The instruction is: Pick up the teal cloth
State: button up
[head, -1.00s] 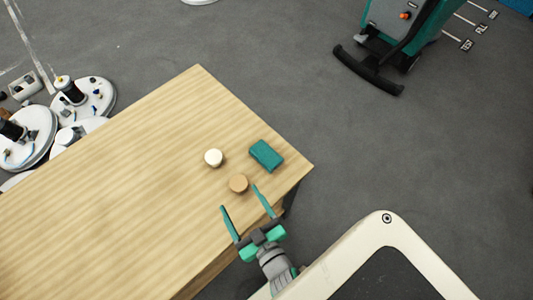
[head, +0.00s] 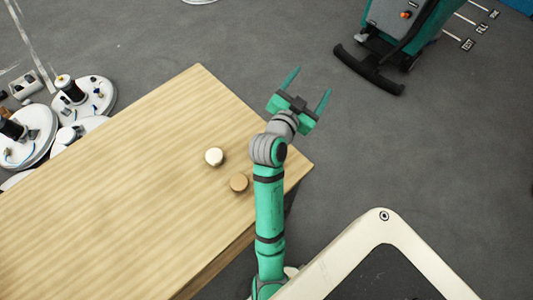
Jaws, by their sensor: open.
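My gripper (head: 312,81) is open and empty in the head view, with its two fingers spread and pointing up the picture. It is out past the right edge of the wooden table (head: 120,170), over the grey floor in the picture. The teal cloth is not visible now; my arm covers the spot near the table's right corner where it lay in the earlier frame.
A white round object (head: 214,157) and a tan round object (head: 239,182) sit on the table left of my arm. A teal scrubber machine (head: 410,35) stands on the floor at the upper right. Round white parts (head: 85,97) lie at the left. The table's left part is clear.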

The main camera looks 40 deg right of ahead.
jog(key=s+d+f+m+g+y, duration=0.1)
jog(key=s+f+m+g+y, duration=0.5)
jog(key=m, duration=0.7)
jog(key=w+a+f+m+y, duration=0.25)
jog(key=a+y, duration=0.25)
jog(key=a, duration=0.4)
jog(key=w+a+f+m+y, duration=0.2)
jog(key=w+a+m+y, duration=0.15)
jog(key=a, duration=0.45)
jog(key=shift+n+g+y, duration=0.3)
jog(key=shift+n+y, duration=0.15)
jog(key=shift+n, duration=0.05)
jog(key=shift+s+f, duration=0.1)
jog(key=shift+f, duration=5.05)
jog(key=c, duration=1.2)
